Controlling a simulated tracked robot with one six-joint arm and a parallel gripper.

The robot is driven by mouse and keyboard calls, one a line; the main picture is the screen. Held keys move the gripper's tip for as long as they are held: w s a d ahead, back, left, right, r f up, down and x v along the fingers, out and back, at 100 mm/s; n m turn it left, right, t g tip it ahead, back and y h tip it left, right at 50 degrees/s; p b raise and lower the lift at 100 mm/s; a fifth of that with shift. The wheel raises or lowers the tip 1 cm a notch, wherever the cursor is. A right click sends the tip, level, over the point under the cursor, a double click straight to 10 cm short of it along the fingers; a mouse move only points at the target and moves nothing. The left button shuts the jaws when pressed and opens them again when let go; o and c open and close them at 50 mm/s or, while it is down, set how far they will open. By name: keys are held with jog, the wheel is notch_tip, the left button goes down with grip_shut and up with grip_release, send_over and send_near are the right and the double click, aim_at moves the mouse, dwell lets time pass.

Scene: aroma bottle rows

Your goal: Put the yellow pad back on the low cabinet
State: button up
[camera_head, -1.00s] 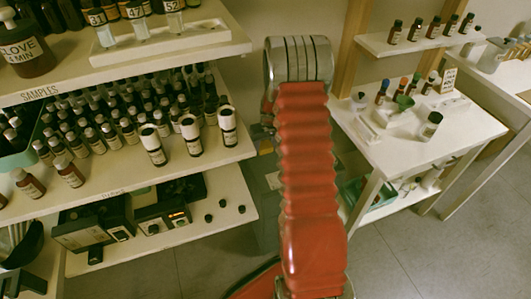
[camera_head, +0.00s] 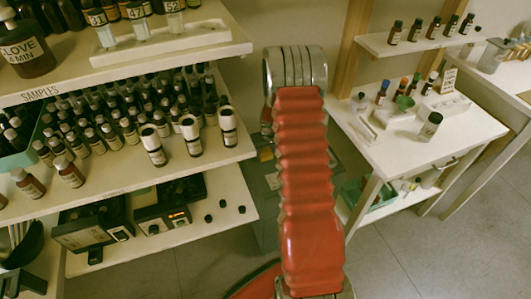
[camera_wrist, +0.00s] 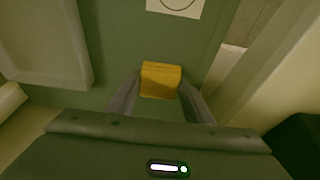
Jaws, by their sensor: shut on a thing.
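The yellow pad (camera_wrist: 160,80) is in the middle of the wrist view, between the two grey fingers of my gripper (camera_wrist: 160,97). My gripper is shut on it. Behind the pad is a flat green surface (camera_wrist: 120,45), which looks like the low cabinet; I cannot tell whether the pad touches it.
A white paper (camera_wrist: 178,6) with a curved mark lies on the green surface. In the head view, shelves with rows of bottles (camera_head: 130,130) stand on the left. A white table (camera_head: 405,145) with small bottles stands on the right. Grey floor is open at the lower right.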

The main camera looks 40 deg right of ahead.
jog(key=o, duration=1.1)
jog(key=shift+f, duration=0.1)
jog(key=v, duration=1.2)
dwell(0.3)
